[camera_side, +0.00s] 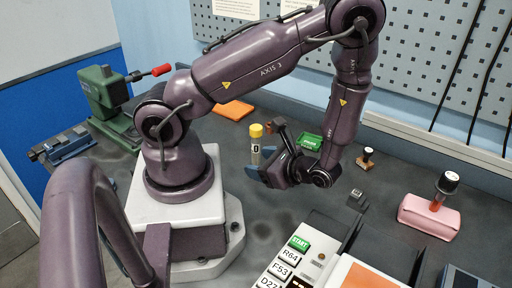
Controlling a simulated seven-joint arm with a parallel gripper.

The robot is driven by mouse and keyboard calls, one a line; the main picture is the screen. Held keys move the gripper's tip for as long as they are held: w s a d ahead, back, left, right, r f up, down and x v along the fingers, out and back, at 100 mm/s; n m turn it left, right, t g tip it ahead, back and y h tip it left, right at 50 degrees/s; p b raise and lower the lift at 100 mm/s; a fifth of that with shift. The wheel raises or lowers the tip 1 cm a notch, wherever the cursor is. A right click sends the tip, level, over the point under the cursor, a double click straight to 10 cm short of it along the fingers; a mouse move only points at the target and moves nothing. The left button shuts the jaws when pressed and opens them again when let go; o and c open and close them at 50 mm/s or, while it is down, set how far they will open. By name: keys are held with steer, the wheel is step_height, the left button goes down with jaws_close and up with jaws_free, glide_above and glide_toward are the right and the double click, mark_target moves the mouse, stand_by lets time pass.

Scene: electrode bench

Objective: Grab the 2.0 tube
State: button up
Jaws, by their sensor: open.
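A clear tube (255,155) with a yellow cap (256,130) and a small dark-on-light label stands upright on the dark bench near the middle. Its label is too small to read fully, so I cannot confirm that it is the 2.0 tube. My gripper (267,152) is low, just right of the tube, and points toward it. Its jaws are open, one finger at the upper right of the tube and the other low beside its base. I cannot tell whether the tube is between the fingers or touches either one.
A black-capped object (447,183) stands at the pink block (430,216) on the right. A small stamp-like piece (366,158) and a grey cube (357,199) lie nearer. A green box (310,142) is behind my gripper. A green vise-like device (104,96) stands back left.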

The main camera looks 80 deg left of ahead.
mark_target(253, 142)
steer(key=a+f+m+y, duration=0.2)
steer(key=s+a+f+m+t+y, duration=0.1)
steer(key=a+f+m+y, duration=0.1)
steer(key=a+m+y, duration=0.1)
steer(key=shift+s+f+t+y, duration=0.1)
steer(key=shift+f+t+y, duration=0.05)
steer(key=shift+t+y, duration=0.15)
steer(key=w+t, duration=0.1)
steer(key=w+a+m+t+y, duration=0.1)
steer(key=w+m, duration=0.1)
steer(key=shift+a+f+t+y, duration=0.25)
steer(key=shift+t+y, duration=0.05)
steer(key=shift+t, duration=0.1)
steer(key=shift+a+r, duration=0.1)
steer(key=shift+a, duration=0.15)
steer(key=x, duration=0.7)
steer(key=shift+r, duration=0.25)
steer(key=c, duration=1.1)
